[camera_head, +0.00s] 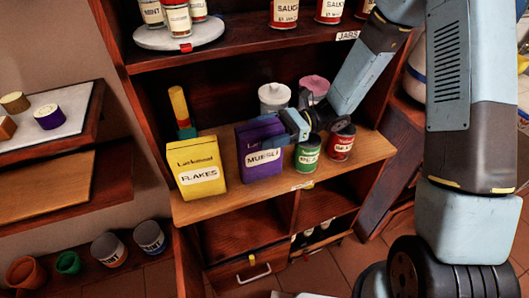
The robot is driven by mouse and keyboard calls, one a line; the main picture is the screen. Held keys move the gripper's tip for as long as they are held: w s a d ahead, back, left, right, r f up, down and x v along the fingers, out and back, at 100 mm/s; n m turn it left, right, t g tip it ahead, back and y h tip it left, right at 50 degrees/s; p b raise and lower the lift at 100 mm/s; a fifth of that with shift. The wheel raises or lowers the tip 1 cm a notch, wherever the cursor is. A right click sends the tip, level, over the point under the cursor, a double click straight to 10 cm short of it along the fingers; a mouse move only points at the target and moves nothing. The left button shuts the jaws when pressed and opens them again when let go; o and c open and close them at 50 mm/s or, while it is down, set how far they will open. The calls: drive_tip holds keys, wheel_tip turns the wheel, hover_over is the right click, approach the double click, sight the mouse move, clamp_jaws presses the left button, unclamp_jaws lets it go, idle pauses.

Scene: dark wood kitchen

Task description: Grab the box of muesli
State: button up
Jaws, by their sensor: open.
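The box of muesli (260,155) is purple with a white label and stands upright on the middle wooden shelf (230,200). My gripper (292,126) is at the upper right side of the box, reaching in from the right. Its jaws are open. Part of the fingers overlaps the box in the picture, and I cannot tell whether they touch it or stand around its edge.
A yellow flakes box (197,168) stands left of the muesli. A green can (308,155) and a red can (341,143) stand close on the right. A white canister (273,98) and a pink-lidded jar (314,86) are behind. An upper shelf (240,52) hangs above.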

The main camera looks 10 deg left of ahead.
drive_tip(key=shift+c, duration=0.5)
clamp_jaws()
